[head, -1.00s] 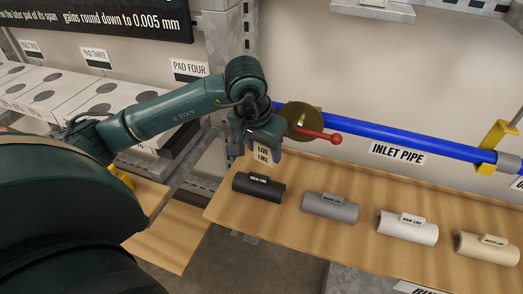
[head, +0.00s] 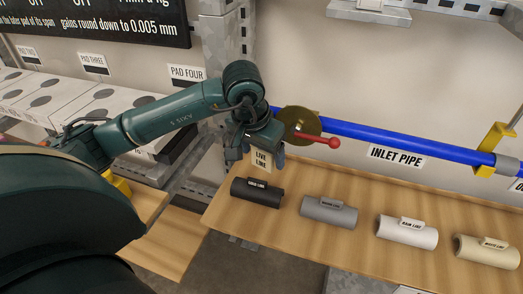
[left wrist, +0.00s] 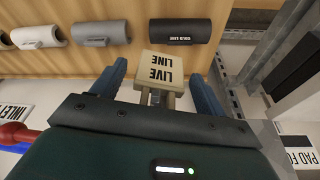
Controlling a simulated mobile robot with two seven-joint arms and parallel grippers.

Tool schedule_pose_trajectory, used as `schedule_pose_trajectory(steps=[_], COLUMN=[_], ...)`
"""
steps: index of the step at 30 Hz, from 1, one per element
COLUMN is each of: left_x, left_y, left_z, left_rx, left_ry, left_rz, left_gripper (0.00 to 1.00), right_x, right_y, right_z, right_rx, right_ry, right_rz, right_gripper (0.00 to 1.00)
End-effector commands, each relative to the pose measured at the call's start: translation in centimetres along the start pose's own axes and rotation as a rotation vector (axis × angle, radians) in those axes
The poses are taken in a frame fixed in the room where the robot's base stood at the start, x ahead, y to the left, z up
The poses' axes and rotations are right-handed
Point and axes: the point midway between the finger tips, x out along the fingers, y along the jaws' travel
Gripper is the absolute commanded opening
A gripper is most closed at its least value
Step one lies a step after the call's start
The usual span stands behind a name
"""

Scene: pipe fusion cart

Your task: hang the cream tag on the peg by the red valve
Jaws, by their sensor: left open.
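The cream tag (head: 261,160), lettered LIVE LINE, hangs upright just left of the red valve handle (head: 325,139), below the blue pipe. My left gripper (head: 263,158) is open around the tag. In the left wrist view the tag (left wrist: 160,68) lies between the two fingers, with a gap on each side. My right gripper is in neither view.
A brass disc (head: 299,123) sits at the valve on the blue pipe (head: 400,142). Below, a wooden shelf (head: 300,236) carries black (head: 257,192), grey (head: 329,211), white (head: 407,231) and cream (head: 487,250) pipe pieces. White boxed pads (head: 40,100) stand at the left.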

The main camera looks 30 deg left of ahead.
Motion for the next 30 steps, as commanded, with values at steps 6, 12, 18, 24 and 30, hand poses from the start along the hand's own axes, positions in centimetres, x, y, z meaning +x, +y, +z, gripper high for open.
schedule_pose_trajectory(steps=[6,12,18,24,30], left_x=[0.0,-0.1,-0.4,-0.7,-1.1], left_y=[0.0,0.2,0.5,0.8,1.2], left_z=[0.0,0.7,1.9,3.0,4.1], left_rx=[0.000,0.000,0.001,0.000,0.001], left_ry=[0.000,0.000,0.000,0.000,0.000], left_rz=[0.000,0.000,0.000,-0.001,0.000], left_gripper=[0.75,0.75,0.75,0.75,0.75], right_x=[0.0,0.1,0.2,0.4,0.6], right_y=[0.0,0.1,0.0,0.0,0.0], right_z=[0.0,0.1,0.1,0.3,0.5], right_rx=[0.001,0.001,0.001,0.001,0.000], right_ry=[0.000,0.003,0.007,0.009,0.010], right_rz=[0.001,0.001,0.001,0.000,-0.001], right_gripper=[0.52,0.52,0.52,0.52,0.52])
